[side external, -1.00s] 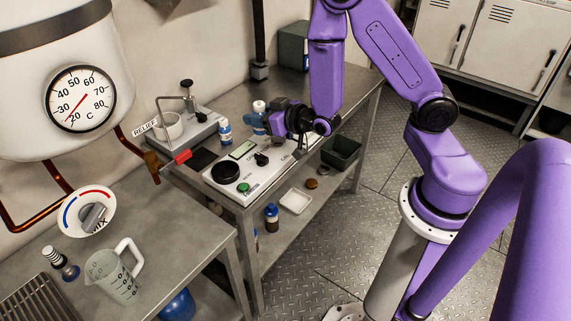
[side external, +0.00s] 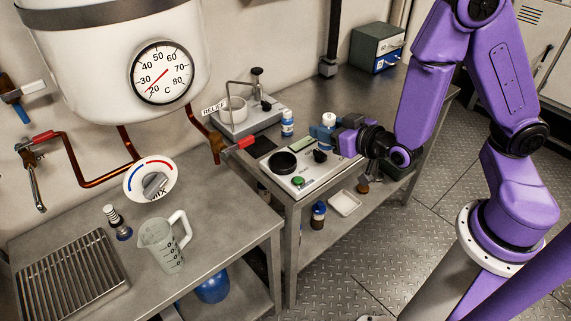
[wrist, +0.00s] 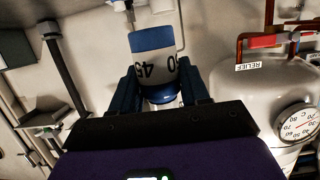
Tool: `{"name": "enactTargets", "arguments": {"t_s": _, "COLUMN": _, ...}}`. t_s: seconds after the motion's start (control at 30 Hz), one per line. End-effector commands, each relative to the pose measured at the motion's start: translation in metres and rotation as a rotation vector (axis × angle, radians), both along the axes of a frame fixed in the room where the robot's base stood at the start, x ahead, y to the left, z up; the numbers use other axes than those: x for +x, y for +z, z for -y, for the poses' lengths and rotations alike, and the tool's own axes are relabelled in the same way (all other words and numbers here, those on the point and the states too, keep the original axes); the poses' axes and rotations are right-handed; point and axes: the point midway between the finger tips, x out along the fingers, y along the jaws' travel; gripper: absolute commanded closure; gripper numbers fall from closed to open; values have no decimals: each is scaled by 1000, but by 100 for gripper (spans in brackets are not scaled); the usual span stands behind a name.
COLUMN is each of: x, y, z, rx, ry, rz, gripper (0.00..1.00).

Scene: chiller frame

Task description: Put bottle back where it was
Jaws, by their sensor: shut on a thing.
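My gripper (side external: 324,135) is shut on a bottle with a white cap (side external: 328,119), near the back edge of the white control panel. Its fingers hide most of the bottle in the side view. In the wrist view the bottle (wrist: 152,55) shows a blue and white label with dark digits, between the two blue fingers (wrist: 162,90). Whether its base touches the surface below cannot be told.
The control panel (side external: 297,183) has a black round plate (side external: 282,163), a knob and a green button. A grey stand with a white cup (side external: 234,110) is behind. A measuring jug (side external: 164,243) stands on the near bench.

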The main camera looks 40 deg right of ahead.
Motion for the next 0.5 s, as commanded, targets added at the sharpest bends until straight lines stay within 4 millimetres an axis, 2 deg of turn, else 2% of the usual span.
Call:
{"name": "enactTargets", "arguments": {"t_s": 0.2, "x": -19, "y": 3, "z": -11, "rx": 2, "ry": 2, "rz": 0, "gripper": 90}}
{"name": "enactTargets", "arguments": {"t_s": 0.5, "x": -21, "y": 4, "z": -11, "rx": 2, "ry": -2, "rz": 0, "gripper": 90}}
